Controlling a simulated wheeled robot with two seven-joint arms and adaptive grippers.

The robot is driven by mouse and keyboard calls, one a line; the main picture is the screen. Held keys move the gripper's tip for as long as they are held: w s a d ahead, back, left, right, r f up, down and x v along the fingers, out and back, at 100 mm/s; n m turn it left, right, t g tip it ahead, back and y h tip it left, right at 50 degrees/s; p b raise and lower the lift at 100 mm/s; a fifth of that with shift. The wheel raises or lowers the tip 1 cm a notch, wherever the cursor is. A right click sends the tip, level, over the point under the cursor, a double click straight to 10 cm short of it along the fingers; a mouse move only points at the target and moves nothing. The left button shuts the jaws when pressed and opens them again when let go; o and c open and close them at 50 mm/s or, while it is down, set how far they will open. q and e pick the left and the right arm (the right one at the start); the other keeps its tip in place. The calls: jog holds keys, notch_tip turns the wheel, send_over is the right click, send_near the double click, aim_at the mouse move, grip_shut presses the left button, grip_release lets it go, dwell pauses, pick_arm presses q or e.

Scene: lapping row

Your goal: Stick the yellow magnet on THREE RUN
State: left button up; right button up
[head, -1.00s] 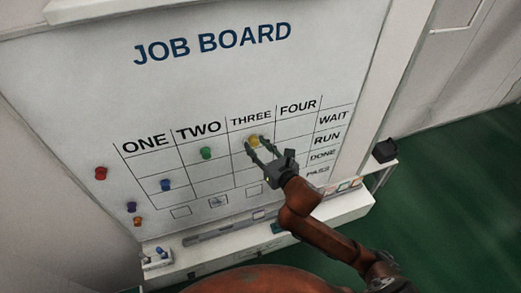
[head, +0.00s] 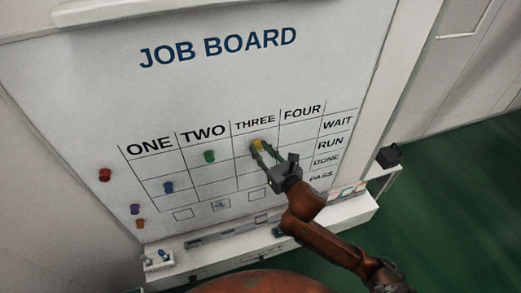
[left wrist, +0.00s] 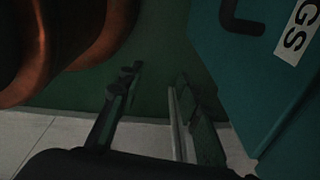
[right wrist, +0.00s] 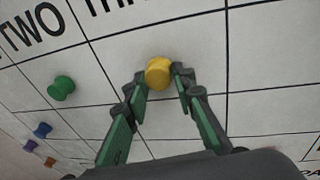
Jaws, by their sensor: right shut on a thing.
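The yellow magnet (head: 257,145) is at the white job board (head: 215,90), in the THREE column at the height of the WAIT row, above the RUN row. My right gripper (head: 264,151) is shut on it. In the right wrist view, the fingertips (right wrist: 158,74) sit on both sides of the round yellow magnet (right wrist: 158,71), inside the cell below the header. Whether it touches the board is hard to tell. The THREE RUN cell, just below, is partly covered by the fingers. My left gripper (left wrist: 155,88) is open and empty, away from the board.
A green magnet (head: 209,156) is on TWO WAIT and a blue one (head: 168,187) on ONE RUN. Red (head: 105,175), purple (head: 135,209) and orange (head: 140,224) magnets are left of the grid. A white ledge (head: 330,215) runs below. A teal object (left wrist: 270,70) is near my left gripper.

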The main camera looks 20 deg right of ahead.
aim_at(258, 150)
jog(key=shift+s, duration=0.15)
jog(key=shift+s, duration=0.6)
jog(key=shift+s, duration=0.1)
jog(key=shift+s+p, duration=0.35)
jog(key=shift+s, duration=0.15)
jog(key=shift+s, duration=0.15)
jog(key=shift+s+d+p, duration=0.1)
jog(key=shift+s+p, duration=0.8)
jog(key=shift+s, duration=2.05)
grip_shut()
